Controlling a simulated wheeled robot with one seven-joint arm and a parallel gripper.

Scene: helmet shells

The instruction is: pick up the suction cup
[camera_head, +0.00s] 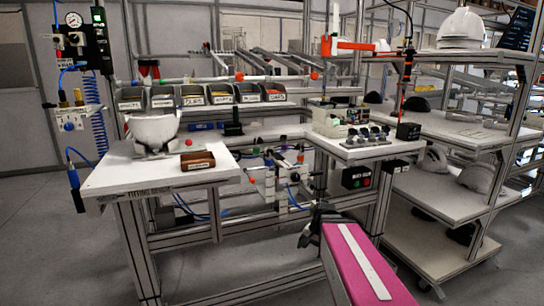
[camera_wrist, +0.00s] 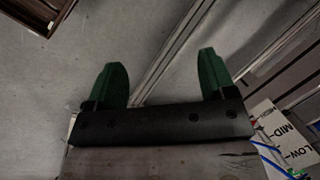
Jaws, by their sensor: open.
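My gripper (camera_wrist: 162,60) shows in the wrist view with its two green fingers wide apart and nothing between them. In the head view, the dark end of my pink arm (camera_head: 358,262) is low in front of the workbench, below the tabletop. I cannot make out a suction cup for certain in either view. Several small dark-topped parts (camera_head: 366,136) stand in a row on the right part of the bench, too small to identify. A white helmet shell (camera_head: 153,129) rests on a stand on the left tabletop (camera_head: 118,176).
Small labelled bins (camera_head: 192,96) line the shelf behind. A rack (camera_head: 462,200) with helmet shells stands at the right. Bench legs and hanging hoses are near my arm. The floor (camera_head: 60,260) at front left is clear.

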